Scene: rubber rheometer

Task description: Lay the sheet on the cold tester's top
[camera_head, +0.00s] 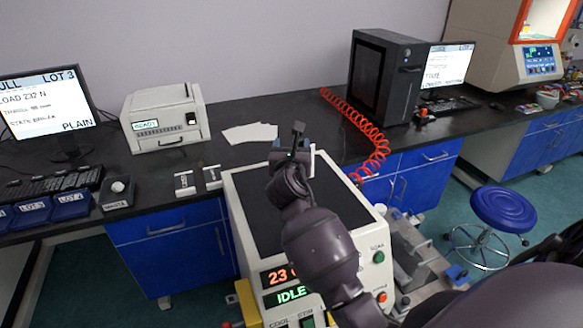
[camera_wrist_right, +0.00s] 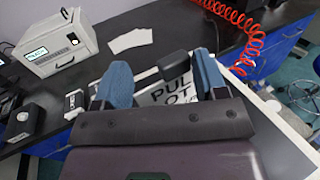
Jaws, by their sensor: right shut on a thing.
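The tester (camera_head: 380,225) is a cream cabinet with a black top (camera_head: 250,210). Its red display begins with 23 and the green one reads IDLE. My right gripper (camera_head: 292,158) is over the far part of this top. In the right wrist view its blue fingers (camera_wrist_right: 163,80) are closed on the sheet (camera_wrist_right: 172,92), a white piece with black print reading PUL and LOT. A black tab (camera_wrist_right: 174,65) shows between the fingertips. The arm hides most of the sheet in the head view. I cannot tell whether it touches the top. My left gripper is out of view.
Behind the tester are a black bench with white papers (camera_head: 249,132), a cream printer-like box (camera_head: 165,119) and a coiled red hose (camera_head: 372,130). A black computer tower (camera_head: 383,78) stands right. A blue stool (camera_head: 502,209) is on the floor. Most of the tester's black top looks bare.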

